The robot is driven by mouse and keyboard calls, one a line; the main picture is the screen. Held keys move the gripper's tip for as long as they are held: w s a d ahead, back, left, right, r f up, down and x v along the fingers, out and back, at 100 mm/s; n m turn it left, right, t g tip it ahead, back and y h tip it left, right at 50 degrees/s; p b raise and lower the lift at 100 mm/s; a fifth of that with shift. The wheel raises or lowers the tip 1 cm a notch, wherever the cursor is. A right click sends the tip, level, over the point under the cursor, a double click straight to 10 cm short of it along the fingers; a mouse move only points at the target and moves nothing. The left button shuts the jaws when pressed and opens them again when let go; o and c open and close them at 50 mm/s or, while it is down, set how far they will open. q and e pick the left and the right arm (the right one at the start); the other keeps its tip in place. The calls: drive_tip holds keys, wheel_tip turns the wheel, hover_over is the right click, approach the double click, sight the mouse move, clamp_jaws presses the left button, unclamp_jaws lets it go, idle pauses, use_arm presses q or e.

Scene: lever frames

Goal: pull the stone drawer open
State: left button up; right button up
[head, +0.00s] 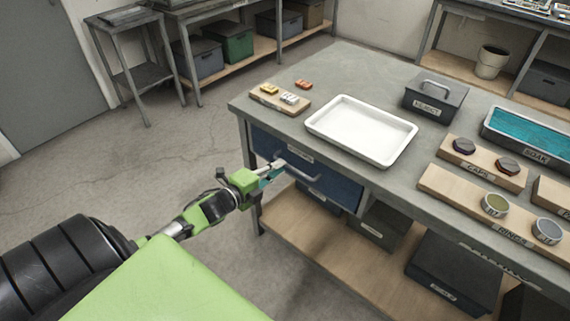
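The drawer (340,189) has a dark blue front and sits under the left end of the grey workbench. Its front looks flush with the bench frame. A label above it is too small to read. A grey bar handle (303,178) runs across the front. My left gripper (273,171) is at the left end of the handle, with its fingers against or very close to the bar. The fingers are small and overlap the handle, so I cannot tell whether they grip it. My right gripper is out of view.
A white tray (361,131), a wooden board with small pieces (280,100) and a dark lidded box labelled REJECT (435,97) stand on the bench top (405,180). Dark bins (380,228) stand on the shelf below. The floor (120,190) left of the bench is clear.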

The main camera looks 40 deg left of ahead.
use_arm(q)
drive_tip(key=shift+x, duration=2.05)
clamp_jaws()
drive_tip(key=shift+s, duration=0.2)
drive_tip(key=f+p+v, duration=0.2)
drive_tip(key=p+v, duration=0.1)
drive_tip(key=v, duration=0.7)
drive_tip(key=s+f+p+v, duration=0.1)
drive_tip(key=p+v, duration=0.3)
drive_tip(key=v, duration=0.6)
drive_tip(key=shift+s+a+f, duration=0.15)
drive_tip(key=shift+s+f, duration=0.15)
drive_tip(key=shift+f, duration=0.25)
